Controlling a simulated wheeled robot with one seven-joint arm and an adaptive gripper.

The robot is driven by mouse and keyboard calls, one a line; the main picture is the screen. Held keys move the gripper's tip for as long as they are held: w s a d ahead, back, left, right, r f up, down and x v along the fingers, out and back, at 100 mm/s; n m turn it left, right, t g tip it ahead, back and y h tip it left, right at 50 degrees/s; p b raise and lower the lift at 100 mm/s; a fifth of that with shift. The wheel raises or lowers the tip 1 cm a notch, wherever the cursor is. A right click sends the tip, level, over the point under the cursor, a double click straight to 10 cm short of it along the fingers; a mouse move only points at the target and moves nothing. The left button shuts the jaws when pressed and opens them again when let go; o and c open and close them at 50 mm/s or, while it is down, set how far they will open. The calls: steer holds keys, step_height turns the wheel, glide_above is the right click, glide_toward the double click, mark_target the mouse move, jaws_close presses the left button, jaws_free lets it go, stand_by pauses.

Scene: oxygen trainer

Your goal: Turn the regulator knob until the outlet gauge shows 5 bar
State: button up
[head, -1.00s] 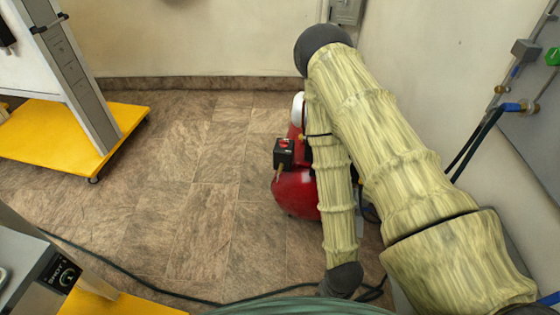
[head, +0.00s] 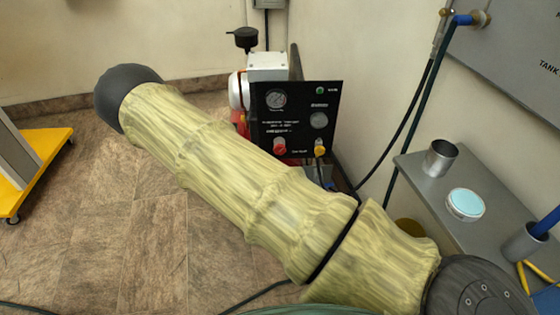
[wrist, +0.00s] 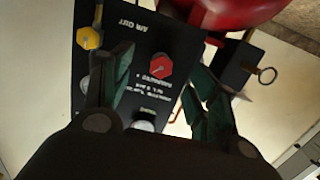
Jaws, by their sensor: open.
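The black control panel (head: 297,122) stands upright on the compressor in the head view. The gauge reading is too small to tell. In the wrist view the panel appears upside down, with the red knob (wrist: 158,67) between and beyond the open green fingers of my gripper (wrist: 160,72). Whether the fingers reach around the knob is unclear; no contact shows. My gripper is not visible in the head view.
A yellow knob (head: 320,148) sits right of the red one, close to the left finger in the wrist view (wrist: 90,38). A grey bench (head: 408,172) with a metal cup (head: 439,158) and a round tin (head: 465,205) stands at right. Hoses hang beside the panel.

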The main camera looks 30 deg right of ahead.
mark_target(280, 151)
steer(key=shift+t, duration=0.7)
steer(key=x, duration=0.4)
steer(key=r+b+x, duration=0.1)
steer(key=x, duration=0.7)
steer(key=shift+w+a+r, duration=0.1)
steer(key=shift+a+r, duration=0.25)
steer(key=shift+r, duration=0.05)
steer(key=c, duration=1)
steer(key=shift+h, duration=0.3)
